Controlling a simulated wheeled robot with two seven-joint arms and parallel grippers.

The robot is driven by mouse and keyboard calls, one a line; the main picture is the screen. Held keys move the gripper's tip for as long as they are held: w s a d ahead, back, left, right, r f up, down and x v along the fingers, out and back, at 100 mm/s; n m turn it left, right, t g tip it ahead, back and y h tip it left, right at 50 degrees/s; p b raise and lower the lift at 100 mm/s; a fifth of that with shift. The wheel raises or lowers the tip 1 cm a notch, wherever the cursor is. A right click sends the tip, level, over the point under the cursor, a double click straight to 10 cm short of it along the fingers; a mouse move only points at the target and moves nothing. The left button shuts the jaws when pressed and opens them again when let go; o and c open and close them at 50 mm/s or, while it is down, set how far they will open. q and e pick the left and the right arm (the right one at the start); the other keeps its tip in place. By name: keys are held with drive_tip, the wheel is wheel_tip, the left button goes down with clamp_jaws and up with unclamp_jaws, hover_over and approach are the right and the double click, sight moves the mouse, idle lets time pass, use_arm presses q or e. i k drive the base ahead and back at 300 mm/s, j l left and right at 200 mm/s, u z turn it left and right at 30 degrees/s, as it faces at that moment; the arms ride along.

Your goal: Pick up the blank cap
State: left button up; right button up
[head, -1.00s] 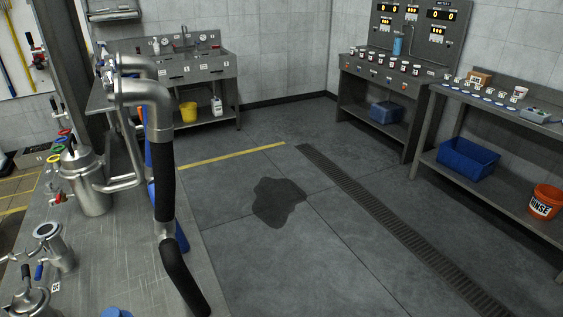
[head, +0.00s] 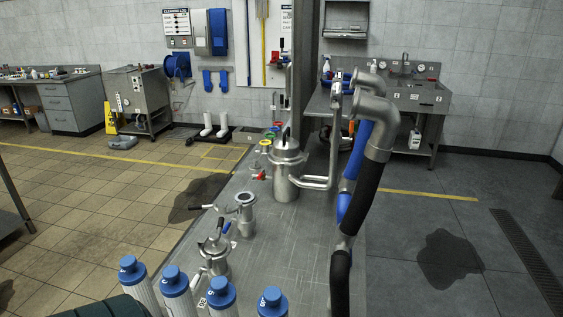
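I cannot make out a blank cap in the head view. The steel bench (head: 285,240) carries a tall lidded steel vessel (head: 287,165) and two smaller steel fittings with clamps, one (head: 245,215) nearer the middle and one (head: 214,258) at the front. A small red-handled part (head: 259,176) and coloured rings (head: 266,146) lie beside the vessel. Neither of my grippers shows in the view.
A thick steel pipe elbow with a black hose (head: 366,185) rises along the bench's right side. Several blue-topped white cylinders (head: 222,293) stand at the front. Dark wet patches lie on the tiles (head: 197,198) and the grey floor (head: 449,262). Open floor lies on both sides.

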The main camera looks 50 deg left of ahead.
sight(255, 167)
drive_tip(key=u, duration=1.7)
drive_tip(key=j+z, duration=0.2)
drive_tip(key=j, duration=1.4)
drive_tip(key=i+j+z, duration=0.1)
drive_tip(key=j+z, duration=0.15)
drive_tip(key=j, duration=0.75)
drive_tip(key=j+z, duration=0.25)
drive_tip(key=j, duration=0.8)
drive_tip(key=i+j+z, duration=0.3)
drive_tip(key=j, duration=0.35)
drive_tip(key=i+j+z, duration=0.1)
drive_tip(key=j, duration=0.25)
drive_tip(key=i+j+z, duration=0.15)
drive_tip(key=j, duration=0.25)
drive_tip(key=i+j+z, duration=0.5)
drive_tip(key=i+j, duration=0.85)
drive_tip(key=i, duration=0.3)
